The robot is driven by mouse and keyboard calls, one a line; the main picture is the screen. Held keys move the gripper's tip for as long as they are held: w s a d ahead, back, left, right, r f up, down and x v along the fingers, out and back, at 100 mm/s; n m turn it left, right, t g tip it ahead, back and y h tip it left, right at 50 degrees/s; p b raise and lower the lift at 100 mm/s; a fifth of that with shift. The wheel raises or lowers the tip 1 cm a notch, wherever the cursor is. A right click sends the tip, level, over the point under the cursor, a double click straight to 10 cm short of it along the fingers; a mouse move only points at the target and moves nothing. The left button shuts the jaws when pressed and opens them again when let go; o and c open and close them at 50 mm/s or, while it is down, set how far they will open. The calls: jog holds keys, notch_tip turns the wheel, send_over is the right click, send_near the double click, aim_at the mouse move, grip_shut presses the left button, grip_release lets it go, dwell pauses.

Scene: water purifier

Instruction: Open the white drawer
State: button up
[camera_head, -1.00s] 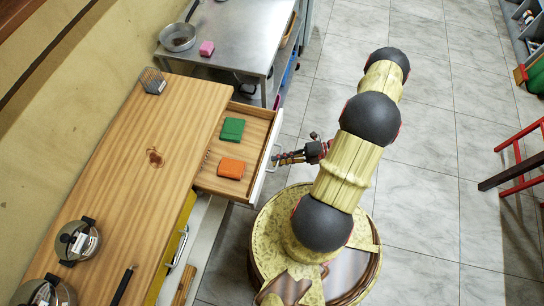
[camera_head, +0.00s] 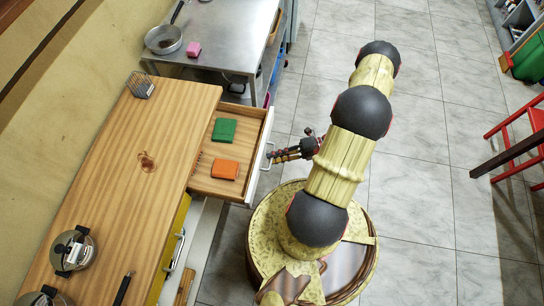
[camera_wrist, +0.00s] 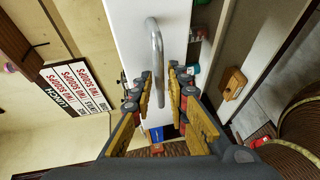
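The white drawer (camera_head: 257,168) stands pulled out from under the wooden counter, its wooden inside in view. In the wrist view its white front (camera_wrist: 118,22) fills the upper middle, with a curved metal handle (camera_wrist: 154,48). A green item (camera_head: 224,130) and an orange item (camera_head: 225,169) lie in the drawer. My gripper (camera_head: 270,156) is at the handle on the drawer's outer side. In the wrist view my gripper (camera_wrist: 157,88) has its two fingers apart, one on each side of the handle, with gaps showing. I cannot tell if either finger touches it.
The wooden counter (camera_head: 118,190) holds pots (camera_head: 74,250) and a metal grater-like item (camera_head: 140,85). A steel table (camera_head: 225,40) with a pan (camera_head: 163,40) stands beyond. A red-framed stool (camera_head: 525,150) is at the far right. The tiled floor (camera_head: 425,140) between is clear.

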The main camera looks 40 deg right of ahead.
jog(key=v, duration=1.1)
dwell(0.3)
